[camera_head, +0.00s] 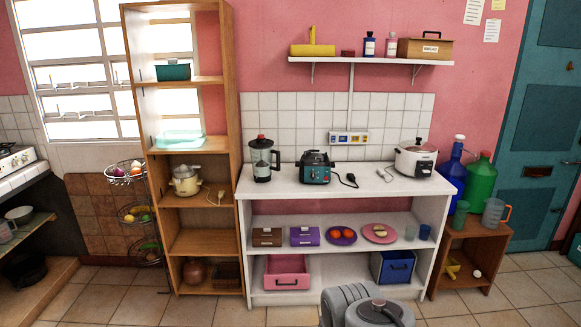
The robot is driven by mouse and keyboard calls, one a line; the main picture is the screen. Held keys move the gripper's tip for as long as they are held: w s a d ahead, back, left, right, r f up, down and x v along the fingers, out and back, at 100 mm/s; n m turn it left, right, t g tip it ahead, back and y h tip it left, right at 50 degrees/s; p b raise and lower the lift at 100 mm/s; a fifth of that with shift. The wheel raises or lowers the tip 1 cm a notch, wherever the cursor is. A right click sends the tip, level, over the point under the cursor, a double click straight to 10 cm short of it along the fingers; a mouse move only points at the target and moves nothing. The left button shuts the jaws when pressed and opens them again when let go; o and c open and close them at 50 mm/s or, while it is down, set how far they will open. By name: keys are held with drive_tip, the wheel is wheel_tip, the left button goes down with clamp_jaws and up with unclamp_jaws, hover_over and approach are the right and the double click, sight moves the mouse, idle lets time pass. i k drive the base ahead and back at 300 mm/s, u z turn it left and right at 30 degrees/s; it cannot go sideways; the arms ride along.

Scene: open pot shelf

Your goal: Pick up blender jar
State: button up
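The blender jar (262,158) is clear with a dark base and a dark lid with a red top. It stands upright at the left end of the white counter's top (345,181). My gripper does not show in this view. Only a grey part of my own body shows at the bottom centre, well in front of and below the jar.
A teal appliance (315,168) with a black cord stands right of the jar, and a white cooker (414,160) is farther right. A tall wooden shelf (240,200) rises close on the left. A wall shelf (370,61) hangs above.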

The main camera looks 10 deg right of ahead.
sight(261, 159)
drive_tip(key=z, duration=0.25)
drive_tip(key=i, duration=2)
drive_tip(key=u, duration=1.35)
drive_tip(key=i, duration=0.7)
drive_tip(key=u, duration=0.7)
